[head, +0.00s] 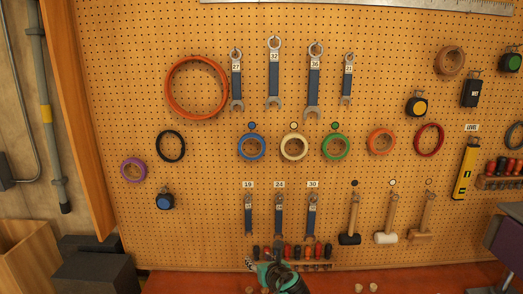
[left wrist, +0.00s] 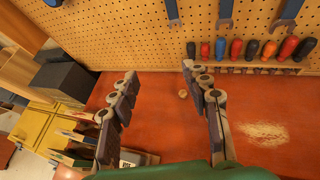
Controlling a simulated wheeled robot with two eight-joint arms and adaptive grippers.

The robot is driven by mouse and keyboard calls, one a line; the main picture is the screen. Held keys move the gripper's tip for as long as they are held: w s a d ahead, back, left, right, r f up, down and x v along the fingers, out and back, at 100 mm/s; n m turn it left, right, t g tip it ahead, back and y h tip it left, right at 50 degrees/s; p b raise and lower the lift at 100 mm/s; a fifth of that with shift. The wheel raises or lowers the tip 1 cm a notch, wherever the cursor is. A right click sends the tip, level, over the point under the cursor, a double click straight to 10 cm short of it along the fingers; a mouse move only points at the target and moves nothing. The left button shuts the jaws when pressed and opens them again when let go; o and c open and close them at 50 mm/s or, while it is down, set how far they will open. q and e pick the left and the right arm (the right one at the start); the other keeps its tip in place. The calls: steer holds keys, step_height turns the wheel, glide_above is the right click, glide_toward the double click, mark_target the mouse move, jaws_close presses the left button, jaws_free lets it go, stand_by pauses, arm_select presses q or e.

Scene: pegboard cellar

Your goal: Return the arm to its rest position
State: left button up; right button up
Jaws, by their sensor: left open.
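My left gripper (head: 268,268) shows at the bottom middle of the head view, in front of the screwdriver rack at the foot of the pegboard. In the left wrist view its two fingers are spread wide apart, with the gripper (left wrist: 158,75) open and nothing between the fingertips. The red bench top (left wrist: 165,120) lies beyond and below the fingers. A small tan piece (left wrist: 182,94) lies on the bench, seen through the gap between the fingers. My right gripper shows in neither view.
The pegboard (head: 210,135) carries wrenches, rings, mallets and tape measures. The screwdriver rack (left wrist: 250,67) is along its foot. A dark box (left wrist: 65,82) and a yellow case (left wrist: 50,128) are left in the wrist view. Small pieces (head: 373,287) lie on the bench. A grey-purple object (head: 508,240) stands far right.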

arm_select(q)
steer(key=s+a+f+n+g+h+b, duration=0.1)
steer(key=s+a+f+n+g+b, duration=0.1)
steer(key=s+a+f+n+b, duration=0.35)
steer(key=s+a+f+n+g+b, duration=0.1)
steer(key=s+a+f+n+b, duration=0.2)
steer(key=s+a+n+b, duration=0.4)
steer(key=s+a+f+n+h+b, duration=0.1)
steer(key=s+f+n+b, duration=0.2)
steer(key=s+f+n, duration=0.2)
steer(key=s+a+f+n+g+h+b, duration=0.1)
steer(key=s+a+f+n+b, duration=0.1)
steer(key=s+f+n, duration=0.4)
steer(key=s+a+f+n+h+b, duration=0.1)
steer(key=s+a+f+n+b, duration=0.1)
steer(key=s+f+n+b, duration=0.3)
steer(key=shift+s+f+n+g, duration=0.15)
steer(key=shift+s+n+g, duration=0.25)
steer(key=shift+s+n, duration=1.3)
steer(key=shift+w+n+h, duration=0.15)
steer(key=shift+n+h, duration=0.15)
steer(key=shift+n, duration=0.15)
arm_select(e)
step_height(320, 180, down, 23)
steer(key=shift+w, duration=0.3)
